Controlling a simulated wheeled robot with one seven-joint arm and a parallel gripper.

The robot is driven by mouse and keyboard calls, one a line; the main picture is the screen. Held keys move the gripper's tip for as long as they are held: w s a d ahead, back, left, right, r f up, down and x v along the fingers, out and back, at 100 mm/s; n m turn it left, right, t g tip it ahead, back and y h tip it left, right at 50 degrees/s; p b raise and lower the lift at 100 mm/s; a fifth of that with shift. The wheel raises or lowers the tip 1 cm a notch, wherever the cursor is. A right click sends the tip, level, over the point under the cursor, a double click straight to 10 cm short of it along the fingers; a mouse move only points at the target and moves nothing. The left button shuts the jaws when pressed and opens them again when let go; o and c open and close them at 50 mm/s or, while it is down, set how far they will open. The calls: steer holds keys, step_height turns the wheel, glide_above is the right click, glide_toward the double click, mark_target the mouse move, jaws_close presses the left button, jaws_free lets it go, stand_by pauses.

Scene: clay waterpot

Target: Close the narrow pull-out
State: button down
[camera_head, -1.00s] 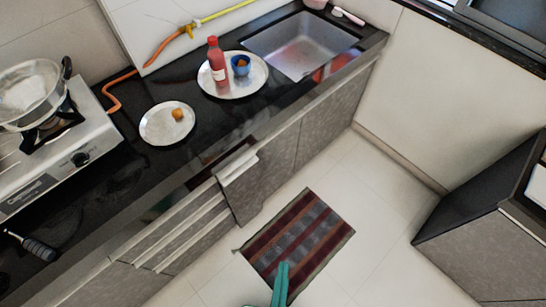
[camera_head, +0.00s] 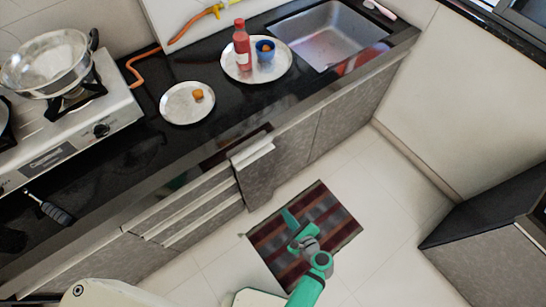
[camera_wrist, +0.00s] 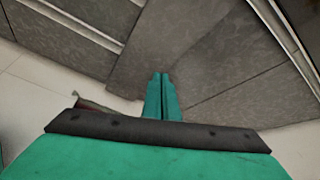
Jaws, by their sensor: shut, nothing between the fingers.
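The narrow pull-out (camera_head: 268,178) is a grey-fronted unit in the lower cabinets with a pale metal handle strip (camera_head: 252,153) along its top. It seems to stand out a little from the counter front, beside the stacked drawers. My gripper (camera_head: 287,214) is teal and shut with nothing in it. It is in front of the pull-out, apart from it in the head view, over the striped mat. In the wrist view, the shut fingers (camera_wrist: 161,82) point at a grey cabinet panel (camera_wrist: 170,45); I cannot tell whether they touch it.
The striped mat (camera_head: 335,222) lies on the pale floor. Stacked drawers (camera_head: 188,212) are left of the pull-out. The counter holds a stove (camera_head: 60,140), a small plate (camera_head: 178,108), a larger plate with a red bottle (camera_head: 242,48), and a sink. A dark-topped cabinet (camera_head: 490,225) stands at right.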

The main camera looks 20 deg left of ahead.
steer(key=w+r+m+t+y, duration=0.2)
steer(key=w+r+m+y, duration=0.3)
steer(key=w+r, duration=0.5)
steer(key=w+a+n, duration=0.1)
steer(key=w+a, duration=0.7)
steer(key=a, duration=0.3)
steer(key=shift+w+y, duration=0.3)
steer(key=shift+w, duration=0.1)
steer(key=shift+a, duration=0.1)
